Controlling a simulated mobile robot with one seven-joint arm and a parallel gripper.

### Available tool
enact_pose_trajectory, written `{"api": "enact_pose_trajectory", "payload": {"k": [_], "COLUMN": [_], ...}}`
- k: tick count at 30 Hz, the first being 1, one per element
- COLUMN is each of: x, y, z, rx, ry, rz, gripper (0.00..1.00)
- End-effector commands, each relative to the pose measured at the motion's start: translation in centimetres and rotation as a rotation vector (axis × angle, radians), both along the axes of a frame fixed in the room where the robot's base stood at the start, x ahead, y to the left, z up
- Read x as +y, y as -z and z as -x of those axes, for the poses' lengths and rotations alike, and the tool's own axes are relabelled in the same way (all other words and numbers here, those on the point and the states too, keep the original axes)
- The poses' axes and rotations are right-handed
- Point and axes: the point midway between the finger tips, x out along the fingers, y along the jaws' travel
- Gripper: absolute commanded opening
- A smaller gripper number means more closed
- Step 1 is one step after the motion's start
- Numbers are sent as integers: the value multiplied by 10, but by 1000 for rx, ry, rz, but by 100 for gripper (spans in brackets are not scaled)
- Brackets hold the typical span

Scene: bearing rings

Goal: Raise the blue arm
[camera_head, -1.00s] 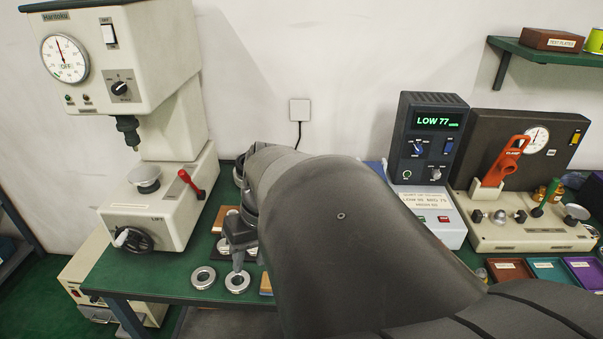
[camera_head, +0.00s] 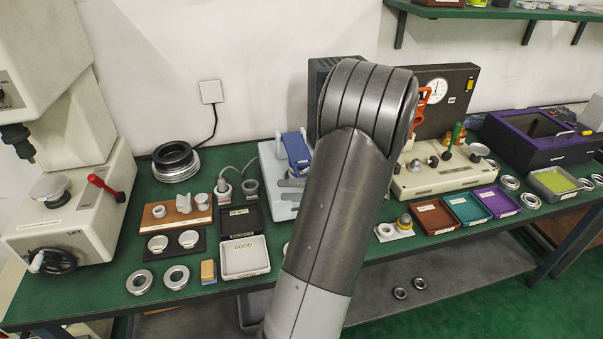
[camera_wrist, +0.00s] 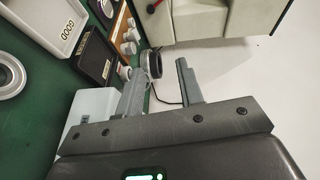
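The blue arm (camera_head: 297,152) sits on a pale base (camera_head: 279,208) near the back of the bench in the head view, just left of my arm. It appears tilted, and part of its unit is hidden by my arm. My gripper (camera_wrist: 158,66) shows in the wrist view with its two fingers apart and nothing between them. In the head view the gripper is hidden behind my own arm, so I cannot tell its distance from the blue arm. I cannot make out the blue arm in the wrist view.
A press with a red lever (camera_head: 106,188) stands at the left. A white GOOD tray (camera_head: 246,258), loose rings (camera_head: 176,277) and a dark stacked ring (camera_head: 175,160) lie on the green bench. A cream gauge unit (camera_head: 437,178) and coloured trays (camera_head: 468,208) are on the right.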

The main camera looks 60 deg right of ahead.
Motion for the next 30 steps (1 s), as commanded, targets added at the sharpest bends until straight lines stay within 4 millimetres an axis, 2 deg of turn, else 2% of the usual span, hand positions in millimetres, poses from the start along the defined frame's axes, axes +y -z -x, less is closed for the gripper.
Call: {"api": "enact_pose_trajectory", "payload": {"k": [1, 3, 6, 9, 12, 17, 24, 30], "x": [-21, -44, -69, -83, -90, -90, -89, -89], "y": [8, 14, 21, 26, 28, 26, 21, 17], "z": [19, 40, 67, 86, 93, 80, 34, 3], "rx": [-50, -115, -188, -232, -253, -256, -255, -254], "ry": [80, 174, 282, 354, 386, 390, 387, 387], "rz": [-17, -22, -20, -13, -10, -7, -7, -8], "gripper": [34, 34, 34, 34, 34, 34, 34, 34]}}
